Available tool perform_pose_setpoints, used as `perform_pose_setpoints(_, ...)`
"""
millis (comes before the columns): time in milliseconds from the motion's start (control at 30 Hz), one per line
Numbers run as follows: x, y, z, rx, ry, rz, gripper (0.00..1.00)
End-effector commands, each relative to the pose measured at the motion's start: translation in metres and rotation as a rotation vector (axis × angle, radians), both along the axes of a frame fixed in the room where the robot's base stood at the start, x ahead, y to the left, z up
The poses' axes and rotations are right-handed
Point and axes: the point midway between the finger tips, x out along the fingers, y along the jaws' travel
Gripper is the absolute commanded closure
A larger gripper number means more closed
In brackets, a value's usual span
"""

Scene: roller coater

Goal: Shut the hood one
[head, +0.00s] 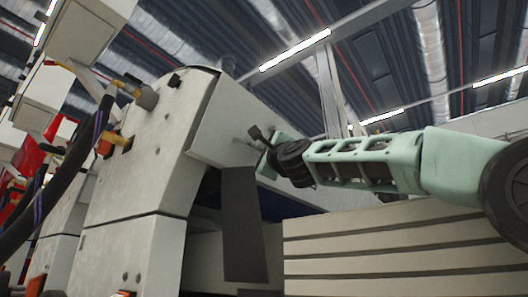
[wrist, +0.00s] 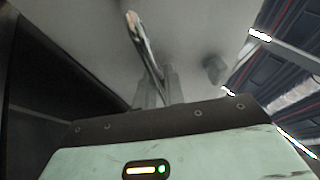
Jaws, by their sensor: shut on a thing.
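The hood (head: 232,115) is a pale grey panel on the machine's side. It stands out at an angle, with a dark gap below it. My gripper (head: 258,144) is at the hood's lower right face, shut on a slim handle. In the wrist view the handle (wrist: 146,48) is a thin metal bar running up from between the fingers (wrist: 158,92) across the hood's grey surface (wrist: 85,35). The handle's lower end is hidden by the fingers and the gripper body.
The machine's tall grey body (head: 140,165) stands left of the hood. A dark plate (head: 243,225) hangs below it. A slatted pale block (head: 390,245) lies under my arm. Black hoses (head: 75,165) run at the far left. Open space lies above my arm.

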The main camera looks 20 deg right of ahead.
Motion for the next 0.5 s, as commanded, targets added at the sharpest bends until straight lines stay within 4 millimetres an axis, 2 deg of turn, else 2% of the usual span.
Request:
perform_pose_setpoints(33, 0.0052, 0.0022, -0.0109, -0.005, 0.018, 0.004, 1.00)
perform_pose_setpoints(333, 0.0079, 0.0041, -0.0152, -0.009, 0.028, 0.009, 1.00)
perform_pose_setpoints(367, 0.0080, 0.0042, -0.0154, -0.009, 0.028, 0.009, 0.86)
perform_pose_setpoints(400, 0.0082, 0.0044, -0.0156, -0.009, 0.028, 0.010, 0.80)
perform_pose_setpoints(500, 0.0082, 0.0042, -0.0154, -0.009, 0.028, 0.009, 0.80)
